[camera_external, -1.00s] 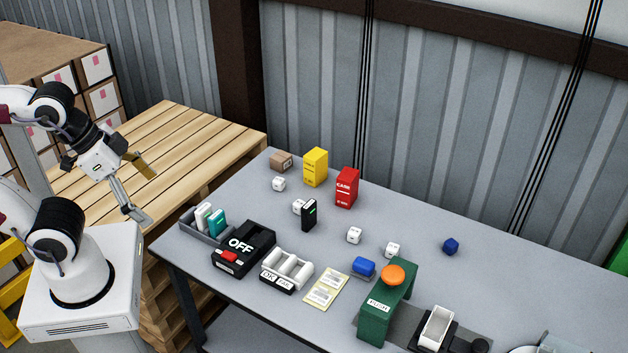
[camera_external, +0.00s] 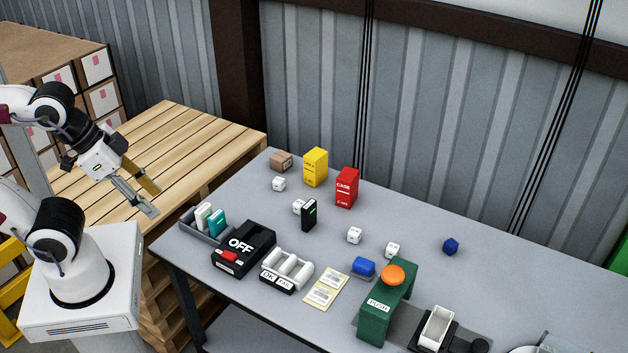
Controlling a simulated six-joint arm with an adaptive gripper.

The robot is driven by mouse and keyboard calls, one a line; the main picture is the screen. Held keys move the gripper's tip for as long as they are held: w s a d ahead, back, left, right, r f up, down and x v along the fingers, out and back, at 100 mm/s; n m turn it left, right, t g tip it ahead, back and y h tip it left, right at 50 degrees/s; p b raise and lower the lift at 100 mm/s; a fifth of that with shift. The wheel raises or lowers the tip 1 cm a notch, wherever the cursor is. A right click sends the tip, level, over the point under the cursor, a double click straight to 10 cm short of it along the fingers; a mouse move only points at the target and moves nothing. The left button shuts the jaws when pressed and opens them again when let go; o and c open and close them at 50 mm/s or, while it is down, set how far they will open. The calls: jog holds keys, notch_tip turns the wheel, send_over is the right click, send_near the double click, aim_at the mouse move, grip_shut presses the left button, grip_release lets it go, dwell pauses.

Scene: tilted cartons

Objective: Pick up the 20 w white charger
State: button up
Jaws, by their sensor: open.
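Several small white cubes with dark marks stand on the grey table: one at the far left (camera_external: 279,184), one beside a black upright box (camera_external: 298,206), one near the middle (camera_external: 354,235) and one farther right (camera_external: 392,250). They could be chargers, but the marks are too small to tell which is 20 W. My gripper (camera_external: 153,200) is open and empty. It is left of the table, in front of the wooden pallet top, apart from all the cubes.
The grey table (camera_external: 450,285) holds a yellow box (camera_external: 315,167), a red box (camera_external: 346,187), a black box (camera_external: 309,215), a grey tray (camera_external: 220,237), a black OFF switch (camera_external: 243,248) and a green push-button stand (camera_external: 388,310). Its back right is mostly clear around a blue cube (camera_external: 451,246).

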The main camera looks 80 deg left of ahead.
jog(key=w+d+r+n+t+h, duration=0.1)
jog(key=w+d+r+n+t, duration=0.3)
jog(key=w, duration=0.6)
jog(key=w+d+f+n+g+h, duration=0.1)
jog(key=w+d+n, duration=0.2)
jog(key=w+n, duration=0.5)
jog(key=w+f+n+t, duration=0.25)
jog(key=w+n, duration=0.65)
jog(key=w, duration=0.9)
jog(key=w+a+f+n+y, duration=0.1)
jog(key=w+f+n+y, duration=0.2)
jog(key=w+f+n, duration=0.35)
jog(key=n+g+y, duration=0.2)
jog(key=n+y, duration=0.7)
jog(key=n, duration=0.9)
send_near(354, 236)
jog(key=shift+w+a+r, duration=0.25)
jog(key=shift+w+a, duration=0.4)
jog(key=shift+w, duration=0.3)
jog(key=shift+s+a+f+n, duration=0.25)
jog(key=shift+s+f, duration=0.05)
jog(key=shift+f, duration=0.15)
jog(key=shift+a, duration=0.1)
